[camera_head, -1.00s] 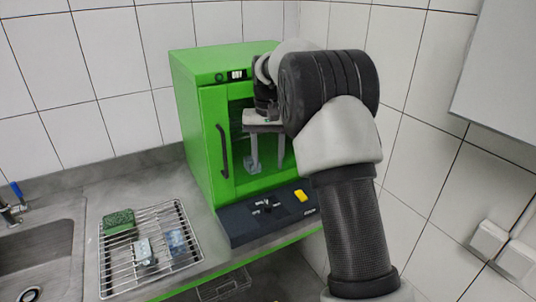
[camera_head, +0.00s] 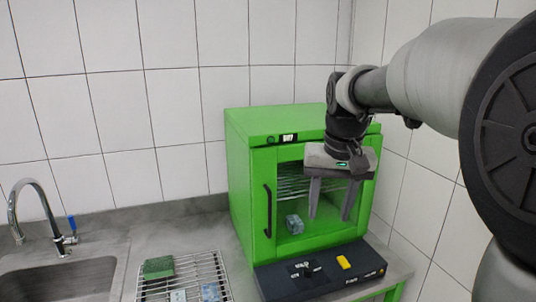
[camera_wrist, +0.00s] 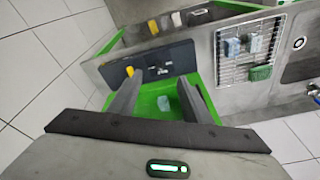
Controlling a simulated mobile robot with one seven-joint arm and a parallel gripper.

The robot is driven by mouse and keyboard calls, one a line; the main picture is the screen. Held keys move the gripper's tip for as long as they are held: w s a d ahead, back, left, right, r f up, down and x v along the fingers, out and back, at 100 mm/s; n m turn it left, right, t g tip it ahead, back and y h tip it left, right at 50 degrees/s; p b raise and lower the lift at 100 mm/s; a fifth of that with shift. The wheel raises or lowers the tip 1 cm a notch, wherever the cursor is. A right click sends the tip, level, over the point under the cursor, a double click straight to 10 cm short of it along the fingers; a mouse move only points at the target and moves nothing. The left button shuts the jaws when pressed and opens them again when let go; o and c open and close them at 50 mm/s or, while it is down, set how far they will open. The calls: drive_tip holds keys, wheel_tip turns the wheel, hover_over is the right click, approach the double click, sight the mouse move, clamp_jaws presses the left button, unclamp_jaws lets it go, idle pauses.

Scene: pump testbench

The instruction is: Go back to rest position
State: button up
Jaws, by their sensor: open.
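My gripper (camera_head: 329,217) hangs in front of the green cabinet (camera_head: 250,160), fingers pointing down, spread apart with nothing between them. It also shows in the wrist view (camera_wrist: 158,82), its two dark fingers apart. The cabinet's door, with a black handle (camera_head: 268,211) on its left, looks shut. A small grey-blue block (camera_head: 294,224) shows behind the door's window. My fingers overlap the window in the head view; their exact gap to the door cannot be told.
A dark control panel (camera_head: 318,272) with a yellow switch (camera_head: 351,263) lies before the cabinet. Left of it is a wire rack (camera_head: 210,268) with a green sponge (camera_head: 158,267) and small blocks. A sink with a tap (camera_head: 38,205) is at far left. Tiled walls close the back and right.

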drive_tip(key=s+f+n+t+p, duration=0.1)
drive_tip(key=s+t, duration=0.2)
drive_tip(key=s, duration=1.7)
drive_tip(key=shift+s+f+p, duration=0.15)
drive_tip(key=shift+s+p, duration=0.15)
drive_tip(key=shift+s, duration=0.05)
drive_tip(key=shift+d, duration=0.1)
